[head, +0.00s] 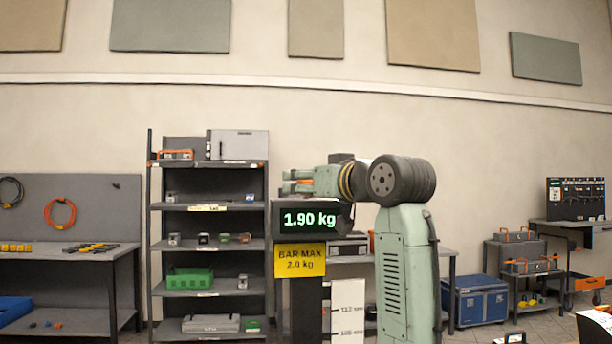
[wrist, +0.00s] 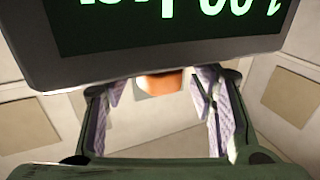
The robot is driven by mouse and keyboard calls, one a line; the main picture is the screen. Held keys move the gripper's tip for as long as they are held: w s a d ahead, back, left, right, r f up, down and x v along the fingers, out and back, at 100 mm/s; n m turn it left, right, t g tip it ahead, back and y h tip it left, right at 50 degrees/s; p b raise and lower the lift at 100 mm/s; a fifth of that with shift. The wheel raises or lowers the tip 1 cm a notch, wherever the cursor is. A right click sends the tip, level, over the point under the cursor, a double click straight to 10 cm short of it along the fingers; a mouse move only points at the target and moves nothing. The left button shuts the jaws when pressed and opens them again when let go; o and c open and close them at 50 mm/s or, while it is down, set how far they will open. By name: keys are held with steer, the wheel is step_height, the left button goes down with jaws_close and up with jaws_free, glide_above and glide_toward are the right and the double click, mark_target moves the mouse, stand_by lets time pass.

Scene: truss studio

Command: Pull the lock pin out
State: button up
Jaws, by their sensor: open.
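An orange rounded piece (wrist: 160,84) shows between the fingertips, partly hidden by the display's edge. I cannot tell whether it is the lock pin or whether a finger touches it. A little orange also shows between the fingers in the head view. The display (wrist: 165,25) fills the top of the wrist view, upside down.
A yellow sign (head: 300,261) reading BAR MAX 2.0 kg hangs under the display. A grey shelf rack (head: 208,207) with small items and a green crate (head: 190,279) stands to the left. A blue case (head: 481,301) is on the floor at right.

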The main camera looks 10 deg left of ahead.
steer(key=shift+w+a, duration=0.25)
steer(key=shift+c, duration=0.5)
jaws_close()
